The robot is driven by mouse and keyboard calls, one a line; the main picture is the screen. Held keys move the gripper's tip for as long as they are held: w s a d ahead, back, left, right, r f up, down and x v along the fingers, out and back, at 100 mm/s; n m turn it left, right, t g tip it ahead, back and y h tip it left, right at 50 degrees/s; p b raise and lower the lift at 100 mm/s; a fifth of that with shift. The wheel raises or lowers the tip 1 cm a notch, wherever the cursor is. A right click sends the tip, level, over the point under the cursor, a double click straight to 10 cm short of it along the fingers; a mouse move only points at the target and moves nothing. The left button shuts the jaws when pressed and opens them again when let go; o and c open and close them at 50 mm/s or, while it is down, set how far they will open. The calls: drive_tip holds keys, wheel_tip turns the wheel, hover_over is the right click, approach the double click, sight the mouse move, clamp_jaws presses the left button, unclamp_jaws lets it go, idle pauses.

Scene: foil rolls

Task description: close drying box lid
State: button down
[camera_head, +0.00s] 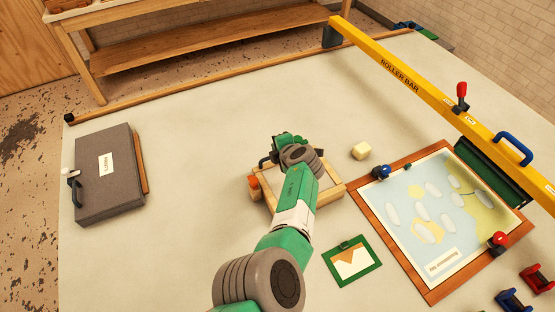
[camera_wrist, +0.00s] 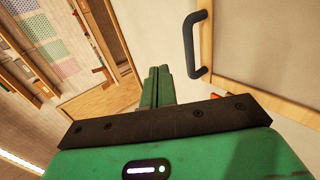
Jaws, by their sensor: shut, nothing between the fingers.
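A low wood-framed box (camera_head: 330,189) stands mid-table in the head view, with a pale panel and an orange-red piece at its left corner. I take it for the drying box. My arm hides much of it, so its lid angle is unclear. The wrist view shows a pale panel (camera_wrist: 270,40) with a wooden edge and a dark bar handle (camera_wrist: 197,45). My gripper (camera_head: 272,155) is at the box's far side in the head view. In the wrist view its green fingers (camera_wrist: 158,72) are together and empty, left of the handle and apart from it in the picture.
A grey labelled case (camera_head: 103,190) lies at the left. A cream block (camera_head: 361,151) sits right of the box. A green-framed card (camera_head: 352,262), a wood-framed print (camera_head: 420,267) and a yellow roller bar (camera_head: 400,75) occupy the right. The table between case and box is clear.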

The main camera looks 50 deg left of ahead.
drive_tip(key=shift+w+a+f+b, duration=0.1)
drive_tip(key=shift+a+f+b, duration=0.3)
drive_tip(key=shift+f+b, duration=0.45)
drive_tip(key=shift+w+a+f+b, duration=0.1)
drive_tip(key=shift+a+f+b, duration=0.3)
drive_tip(key=shift+f+b, duration=0.45)
drive_tip(key=shift+w+a+f+b, duration=0.1)
drive_tip(key=shift+a+f+b, duration=0.4)
drive_tip(key=shift+b, duration=0.5)
drive_tip(key=shift+d+f, duration=0.1)
wheel_tip(320, 180, up, 14)
drive_tip(key=d+p, duration=0.2)
drive_tip(key=p, duration=1.3)
drive_tip(key=shift+s+d, duration=0.3)
drive_tip(key=shift+s, duration=0.15)
drive_tip(key=shift+f, duration=0.1)
